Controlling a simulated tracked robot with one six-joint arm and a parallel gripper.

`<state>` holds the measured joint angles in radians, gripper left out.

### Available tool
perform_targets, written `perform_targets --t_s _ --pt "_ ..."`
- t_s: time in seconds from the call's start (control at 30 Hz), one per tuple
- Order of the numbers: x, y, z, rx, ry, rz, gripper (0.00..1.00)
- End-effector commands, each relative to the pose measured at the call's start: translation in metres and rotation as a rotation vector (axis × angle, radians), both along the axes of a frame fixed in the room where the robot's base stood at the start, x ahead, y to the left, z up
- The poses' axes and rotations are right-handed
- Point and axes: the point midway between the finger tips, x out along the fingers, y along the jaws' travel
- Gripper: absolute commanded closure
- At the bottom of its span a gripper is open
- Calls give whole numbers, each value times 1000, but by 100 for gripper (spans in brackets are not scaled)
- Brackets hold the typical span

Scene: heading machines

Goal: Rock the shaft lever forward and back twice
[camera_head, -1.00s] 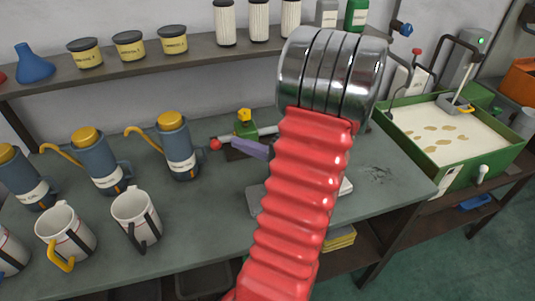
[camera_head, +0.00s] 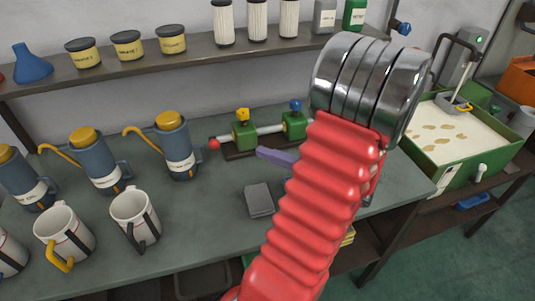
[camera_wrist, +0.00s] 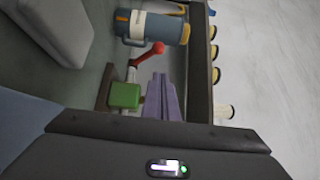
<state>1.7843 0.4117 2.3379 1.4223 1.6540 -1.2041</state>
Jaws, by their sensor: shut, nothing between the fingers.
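The shaft lever has a red ball knob (camera_head: 214,143) at the left end of a pale shaft (camera_head: 270,129). The shaft runs through two green blocks (camera_head: 244,136) on a dark base on the bench. In the wrist view the red knob (camera_wrist: 158,47) is on a short red arm, with a green block (camera_wrist: 125,95) beside it. My gripper (camera_head: 260,152), with purple fingers, is shut and empty in front of the blocks, right of the knob and apart from it. The shut fingers also show in the wrist view (camera_wrist: 160,78). My red arm hides the bench on the right.
Blue-grey jugs (camera_head: 176,148) and white mugs (camera_head: 133,216) stand to the left. A grey block (camera_head: 258,199) lies in front of my gripper. A shelf (camera_head: 200,58) with jars runs behind. A green tank (camera_head: 455,148) stands right. Some bench is bare around the grey block.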

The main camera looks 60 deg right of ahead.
Motion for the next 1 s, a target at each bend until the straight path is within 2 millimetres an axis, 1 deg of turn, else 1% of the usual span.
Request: perform_targets --t_s 0.2,0.27,0.37,0.47,0.57,0.6,0.7,0.8,1.0 --pt "3 2 0 1 4 10 100" --pt "7 6 1 2 12 28 100" --pt "21 18 3 6 39 82 100" --pt "41 40 4 10 86 169 100" --pt "63 68 6 14 150 275 100" --pt "72 79 6 13 179 319 100" --pt "88 110 6 6 255 423 100" --pt "101 140 4 -7 332 520 100" --pt "116 195 1 -61 491 691 100"
